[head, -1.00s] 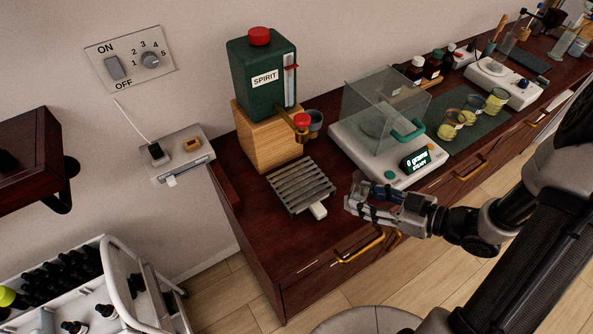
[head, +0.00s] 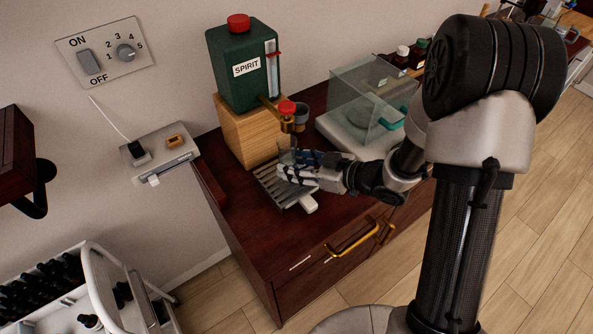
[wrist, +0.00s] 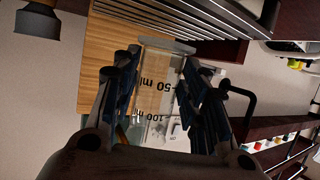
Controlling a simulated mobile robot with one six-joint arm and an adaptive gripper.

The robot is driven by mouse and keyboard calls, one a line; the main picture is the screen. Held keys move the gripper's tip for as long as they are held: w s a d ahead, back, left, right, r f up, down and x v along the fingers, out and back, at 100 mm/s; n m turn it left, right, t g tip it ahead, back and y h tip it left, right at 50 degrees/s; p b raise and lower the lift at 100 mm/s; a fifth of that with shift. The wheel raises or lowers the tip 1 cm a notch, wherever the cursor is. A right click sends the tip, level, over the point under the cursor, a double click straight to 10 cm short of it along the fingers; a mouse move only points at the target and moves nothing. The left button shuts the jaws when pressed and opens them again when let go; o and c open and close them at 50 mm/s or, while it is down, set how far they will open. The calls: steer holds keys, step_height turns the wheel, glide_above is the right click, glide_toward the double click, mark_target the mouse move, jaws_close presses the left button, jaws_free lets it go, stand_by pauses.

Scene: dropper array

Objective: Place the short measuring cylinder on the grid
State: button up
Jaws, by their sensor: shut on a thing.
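The clear short measuring cylinder (wrist: 155,85), marked 50 ml and 100 ml, is between the fingers of my gripper (wrist: 157,62) in the wrist view. Its flat end points toward the slatted grid (wrist: 175,15). In the head view my gripper (head: 300,165) is shut on the cylinder over the grid (head: 268,184), below the brass tap. The cylinder is faint there and partly hidden by the fingers. I cannot tell whether its base touches the slats.
The green spirit tank (head: 243,68) stands on a wooden block (head: 247,135) behind the grid. Its red-topped tap (head: 287,112) juts out close above my gripper. The balance with a glass cover (head: 365,95) is to the right. A white piece (head: 308,204) sits at the grid's front.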

step_height(320, 180, down, 2)
steer(key=shift+d, duration=0.1)
steer(key=shift+f+b, duration=0.25)
steer(key=shift+b, duration=0.1)
steer(key=o, duration=1.4)
steer(key=shift+r, duration=0.1)
